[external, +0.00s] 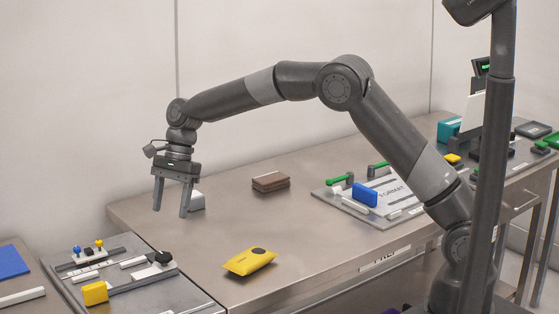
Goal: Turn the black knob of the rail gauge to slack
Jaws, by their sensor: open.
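The black knob (164,257) sits on top of a light block at the right end of the rail gauge (120,263). The gauge is a grey plate with pale rails at the lower left. Which way the knob is turned is too small to tell. My gripper (171,214) is open and empty, fingers pointing down. In the picture it appears above the knob, near the left end of the steel table; its exact height and distance from the knob cannot be told.
A yellow block (95,293) stands at the plate's front. A yellow pouch (249,261) and a brown block (271,182) lie on the steel table (215,232). A light object (197,201) is partly behind my gripper. A format board (385,198) lies right.

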